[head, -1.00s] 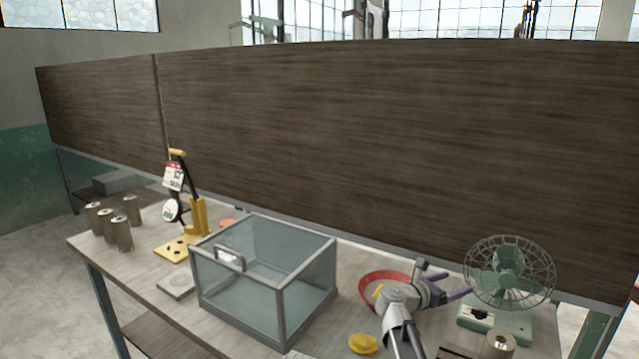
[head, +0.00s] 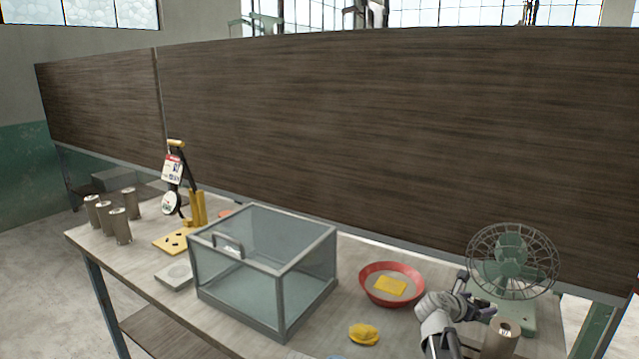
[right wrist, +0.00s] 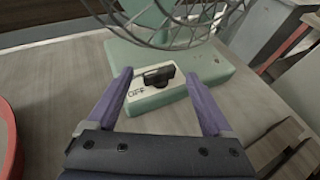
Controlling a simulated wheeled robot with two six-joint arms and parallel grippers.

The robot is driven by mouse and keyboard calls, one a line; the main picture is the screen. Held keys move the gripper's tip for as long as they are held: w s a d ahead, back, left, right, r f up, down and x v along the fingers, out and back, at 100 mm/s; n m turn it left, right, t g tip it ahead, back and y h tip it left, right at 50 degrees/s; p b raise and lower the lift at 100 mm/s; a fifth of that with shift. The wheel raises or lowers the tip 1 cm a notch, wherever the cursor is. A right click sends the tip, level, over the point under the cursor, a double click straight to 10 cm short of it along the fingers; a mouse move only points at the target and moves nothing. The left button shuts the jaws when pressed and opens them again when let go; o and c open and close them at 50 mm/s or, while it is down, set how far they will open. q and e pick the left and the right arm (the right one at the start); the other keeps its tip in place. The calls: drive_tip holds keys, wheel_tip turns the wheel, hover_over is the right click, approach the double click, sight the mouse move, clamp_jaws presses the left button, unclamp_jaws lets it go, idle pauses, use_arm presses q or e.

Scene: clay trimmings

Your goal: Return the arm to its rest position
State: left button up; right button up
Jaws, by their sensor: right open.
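My right gripper (head: 478,296) is open and empty in the head view, above the table between the red bowl and the green fan. In the right wrist view its two purple fingers (right wrist: 162,102) stand apart, with the fan's base (right wrist: 205,72) and its dark switch marked OFF beyond them. The green fan (head: 511,262) with a wire cage stands at the right of the table. The red bowl (head: 372,290) holds a yellow piece (head: 390,285). A yellow lump (head: 363,334) lies on the table in front of the bowl. My left gripper is not in view.
A glass box (head: 262,268) with a grey frame stands mid-table. Several metal cans (head: 121,226) and a yellow press (head: 197,208) stand at the left. A dark wooden panel (head: 330,130) runs behind the table.

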drive_tip(key=shift+s+d+n+t+y, duration=0.1)
drive_tip(key=shift+s+n+t+y, duration=0.2)
drive_tip(key=shift+n+t, duration=0.5)
drive_tip(key=p+v, duration=0.3)
drive_tip(key=v, duration=0.4)
drive_tip(key=shift+r, duration=0.3)
drive_tip(key=shift+a, duration=0.3)
drive_tip(key=shift+w+f+g, duration=0.15)
drive_tip(key=shift+w+g, duration=0.2)
drive_tip(key=shift+g, duration=0.05)
drive_tip(key=shift+s, duration=0.15)
